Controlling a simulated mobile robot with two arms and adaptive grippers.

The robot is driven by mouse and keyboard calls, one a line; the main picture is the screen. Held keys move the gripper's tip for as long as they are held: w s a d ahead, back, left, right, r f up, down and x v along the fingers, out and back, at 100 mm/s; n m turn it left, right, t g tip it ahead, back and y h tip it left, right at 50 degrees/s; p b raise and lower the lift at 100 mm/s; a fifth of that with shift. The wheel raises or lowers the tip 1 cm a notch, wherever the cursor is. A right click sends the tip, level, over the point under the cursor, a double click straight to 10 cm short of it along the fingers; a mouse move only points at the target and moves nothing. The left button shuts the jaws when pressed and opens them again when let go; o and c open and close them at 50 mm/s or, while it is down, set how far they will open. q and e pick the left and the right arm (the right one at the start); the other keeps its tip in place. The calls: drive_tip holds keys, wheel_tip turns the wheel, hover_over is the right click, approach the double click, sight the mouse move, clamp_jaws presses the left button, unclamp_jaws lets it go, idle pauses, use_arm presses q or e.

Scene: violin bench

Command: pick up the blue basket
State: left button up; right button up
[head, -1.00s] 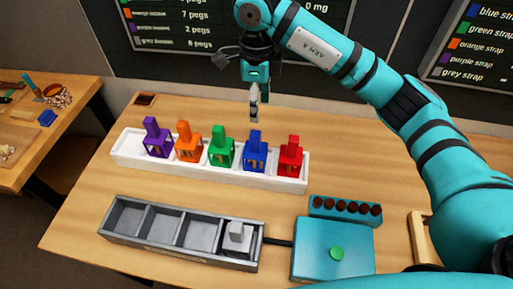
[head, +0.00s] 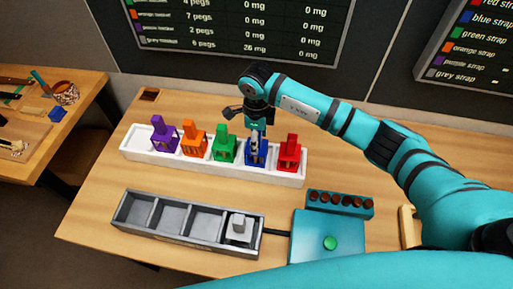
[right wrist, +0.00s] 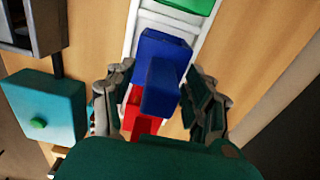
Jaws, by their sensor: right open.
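The blue basket (head: 249,157) stands in the white rack (head: 200,167), between the green basket (head: 224,150) and the red basket (head: 289,154). My right gripper (head: 257,146) is right over it and hides part of it in the head view. In the right wrist view the blue basket (right wrist: 163,60) has its tall handle between my two open fingers (right wrist: 160,108). I see a gap on both sides of the handle. The red basket (right wrist: 139,122) shows behind it, close to the fingers. My left gripper is out of view.
Purple (head: 164,137) and orange (head: 194,142) baskets stand further left in the rack. In front are a grey compartment tray (head: 185,239) with a grey basket (head: 239,230) in its right compartment, and a teal box (head: 325,247) with a green button. A teal peg holder (head: 340,208) stands behind the box.

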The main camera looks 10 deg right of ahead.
drive_tip(key=shift+f, duration=0.15)
clamp_jaws()
idle(0.6)
